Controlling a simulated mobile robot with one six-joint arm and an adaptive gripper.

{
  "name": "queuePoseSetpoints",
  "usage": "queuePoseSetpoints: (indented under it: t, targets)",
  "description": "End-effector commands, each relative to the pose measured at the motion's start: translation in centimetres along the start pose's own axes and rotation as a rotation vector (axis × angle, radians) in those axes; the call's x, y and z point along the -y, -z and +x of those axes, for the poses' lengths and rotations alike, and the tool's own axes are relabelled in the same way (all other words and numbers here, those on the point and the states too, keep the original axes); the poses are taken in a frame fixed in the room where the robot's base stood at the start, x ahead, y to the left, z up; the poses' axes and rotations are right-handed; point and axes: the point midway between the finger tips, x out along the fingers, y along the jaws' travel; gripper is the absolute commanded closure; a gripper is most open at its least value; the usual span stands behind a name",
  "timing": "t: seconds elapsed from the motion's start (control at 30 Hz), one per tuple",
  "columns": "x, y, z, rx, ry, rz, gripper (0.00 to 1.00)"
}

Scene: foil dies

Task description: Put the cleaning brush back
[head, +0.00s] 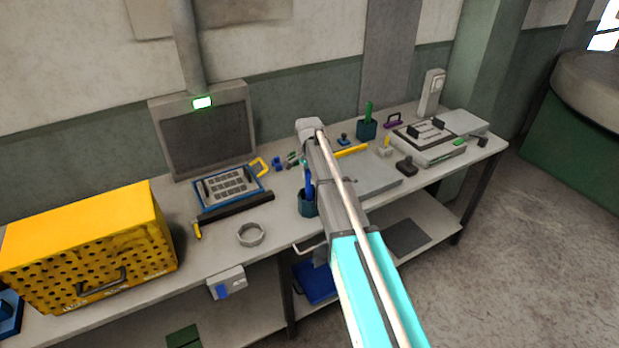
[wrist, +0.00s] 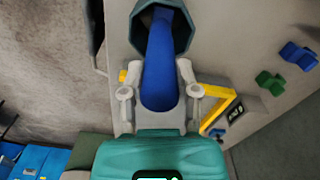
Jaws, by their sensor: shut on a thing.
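The cleaning brush shows as a blue handle (wrist: 160,65) in the wrist view. My gripper (wrist: 160,94) is shut on it, with one pale finger on each side. The far end of the handle runs into the mouth of a dark teal cup (wrist: 186,32); how deep it reaches and any bristles are hidden. In the head view the cup (head: 307,207) stands on the bench beside my arm, with the blue handle (head: 308,180) above it. My arm hides most of the gripper there.
A second dark cup (head: 367,129) holding a green item stands farther back. A blue-edged tray (head: 229,188) with a yellow handle, a metal ring (head: 251,235) and a yellow perforated box (head: 90,250) are to the left. A flat grey plate (head: 383,178) lies right of my arm.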

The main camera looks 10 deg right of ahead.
Motion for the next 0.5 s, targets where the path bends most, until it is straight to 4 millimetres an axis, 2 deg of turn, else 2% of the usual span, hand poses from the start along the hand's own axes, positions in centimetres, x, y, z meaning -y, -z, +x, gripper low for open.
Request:
queuePoseSetpoints:
  t: [0.17, 0.2, 0.37, 0.5]
  targets:
    - [-0.01, 0.03, 0.37, 0.000, 0.000, 0.000, 1.00]
    - [-0.01, 0.04, 0.32, 0.000, 0.000, 0.000, 0.56]
    - [-0.03, 0.05, 0.26, 0.000, 0.000, 0.001, 0.26]
    - [-0.03, 0.07, 0.26, 0.000, 0.000, 0.001, 0.25]
